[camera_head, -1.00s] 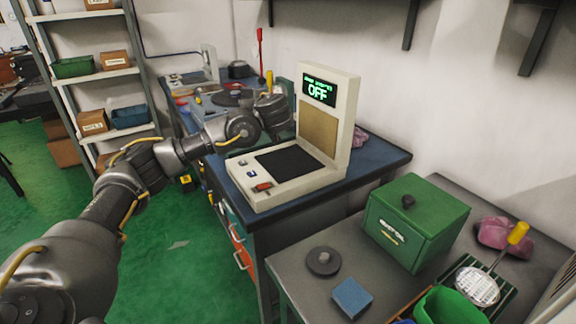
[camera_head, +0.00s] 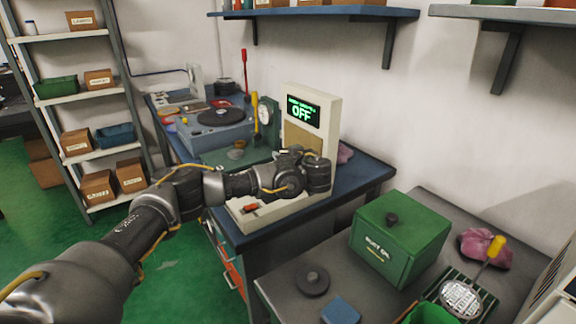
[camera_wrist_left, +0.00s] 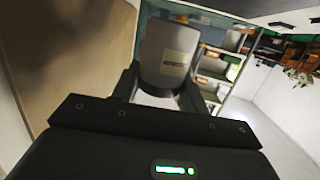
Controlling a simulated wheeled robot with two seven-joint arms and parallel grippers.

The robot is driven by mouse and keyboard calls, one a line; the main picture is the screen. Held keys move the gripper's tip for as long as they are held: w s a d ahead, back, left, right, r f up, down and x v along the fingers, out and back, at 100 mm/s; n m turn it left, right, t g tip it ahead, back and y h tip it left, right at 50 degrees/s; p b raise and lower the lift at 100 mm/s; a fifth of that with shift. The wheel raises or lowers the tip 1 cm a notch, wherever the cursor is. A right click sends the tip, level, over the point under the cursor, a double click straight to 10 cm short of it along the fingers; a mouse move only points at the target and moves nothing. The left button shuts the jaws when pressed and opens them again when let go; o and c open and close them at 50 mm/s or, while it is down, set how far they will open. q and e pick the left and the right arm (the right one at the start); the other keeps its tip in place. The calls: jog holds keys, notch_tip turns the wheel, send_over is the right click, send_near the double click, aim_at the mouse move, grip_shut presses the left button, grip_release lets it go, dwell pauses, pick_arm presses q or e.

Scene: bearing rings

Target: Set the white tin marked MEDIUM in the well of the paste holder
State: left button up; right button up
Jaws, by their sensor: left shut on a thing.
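My left gripper (camera_wrist_left: 158,98) is shut on a pale, whitish tin (camera_wrist_left: 165,45) in the left wrist view. The tin stands out between the two dark fingers and bears a small label whose print is too blurred to read. In the head view the left gripper (camera_head: 318,172) is in front of the cream machine (camera_head: 325,140) with the green OFF display, above its base. The tin cannot be made out there, hidden by the gripper. I cannot pick out the paste holder or its well with certainty. My right gripper is not in view.
A green box (camera_head: 400,240) with a knob stands on the grey table at right, beside a dark round disc (camera_head: 312,280) and a blue block (camera_head: 341,311). Behind the arm, the blue bench holds a turntable-like device (camera_head: 215,125) and a dial gauge (camera_head: 265,113).

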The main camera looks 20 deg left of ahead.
pick_arm(q)
jog(key=shift+w+d+f, duration=0.1)
jog(key=shift+d+f, duration=0.15)
jog(key=shift+f, duration=0.05)
notch_tip(320, 180, down, 2)
jog(key=shift+d+f, duration=0.15)
jog(key=shift+f, duration=0.1)
jog(key=shift+w+f, duration=0.1)
jog(key=shift+f, duration=0.35)
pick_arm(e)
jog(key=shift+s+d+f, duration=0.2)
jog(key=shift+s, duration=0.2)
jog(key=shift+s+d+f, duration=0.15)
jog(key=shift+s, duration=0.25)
